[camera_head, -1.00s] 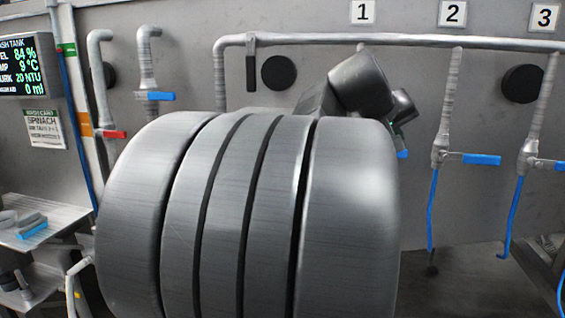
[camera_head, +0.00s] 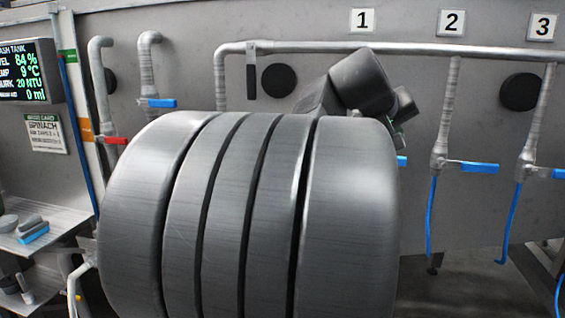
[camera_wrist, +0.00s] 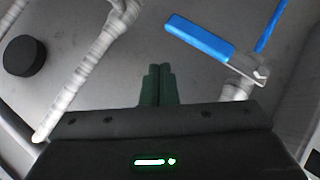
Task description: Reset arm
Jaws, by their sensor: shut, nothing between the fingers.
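My gripper (camera_wrist: 158,70) shows in the wrist view with its two dark green fingers together and nothing between them. It points toward the grey wall with the pipes. A blue valve handle (camera_wrist: 200,36) lies up and to the right of the fingertips, apart from them. In the head view my own large grey arm link fills the middle, and the gripper is mostly hidden behind my arm near the first numbered valve.
A wrapped pipe (camera_head: 400,48) runs along the wall, with blue-handled valves (camera_head: 480,168) under the numbers.

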